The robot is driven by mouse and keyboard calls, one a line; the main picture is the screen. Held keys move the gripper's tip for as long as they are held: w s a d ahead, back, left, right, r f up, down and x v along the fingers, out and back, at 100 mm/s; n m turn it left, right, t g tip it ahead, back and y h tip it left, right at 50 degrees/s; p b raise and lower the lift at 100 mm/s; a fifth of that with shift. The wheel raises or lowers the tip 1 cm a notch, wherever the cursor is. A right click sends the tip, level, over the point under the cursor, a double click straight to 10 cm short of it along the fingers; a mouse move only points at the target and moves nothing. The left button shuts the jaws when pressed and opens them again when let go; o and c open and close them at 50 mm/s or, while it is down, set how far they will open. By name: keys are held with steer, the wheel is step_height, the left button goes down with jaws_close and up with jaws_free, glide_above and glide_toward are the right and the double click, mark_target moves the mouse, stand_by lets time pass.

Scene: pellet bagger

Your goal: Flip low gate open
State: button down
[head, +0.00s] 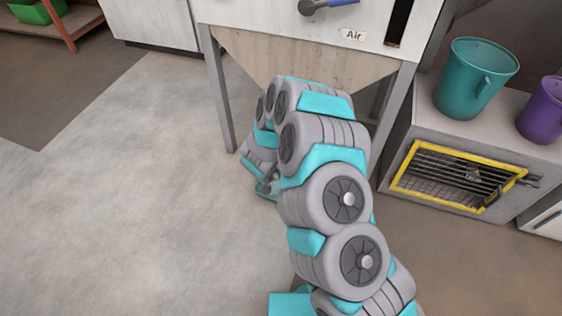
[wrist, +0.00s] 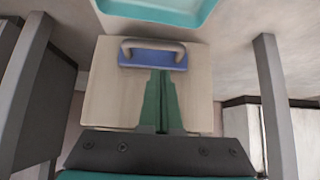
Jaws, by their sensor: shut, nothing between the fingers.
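The wrist view shows a pale flat panel (wrist: 112,92) with a blue plate (wrist: 150,62) near its top edge. A grey bar handle (wrist: 152,46) stands on that plate. This looks like the low gate, between two grey legs. My gripper (wrist: 161,74) is shut and empty, its dark green fingers side by side. The fingertips lie in front of the panel, just below the blue plate; I cannot tell whether they touch it. In the head view my arm hides the gate, and the fingertips cannot be made out below the tapered hopper (head: 262,62).
The hopper stands on grey legs (head: 222,100), with an "Air" label (head: 353,35) and a blue-handled lever (head: 325,4) above. At right, a cabinet with a yellow-framed grille (head: 400,180) carries teal (head: 468,85) and purple (head: 545,112) buckets. Floor at left is clear.

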steer(key=x, duration=0.8)
steer(key=shift+w+d+f, duration=0.1)
steer(key=shift+w+f, duration=0.05)
steer(key=shift+f, duration=0.1)
steer(key=s+a+b, duration=0.1)
steer(key=s+a, duration=0.1)
steer(key=s, duration=0.6)
steer(key=shift+s+a+b, duration=0.15)
steer(key=shift+a+b, duration=0.2)
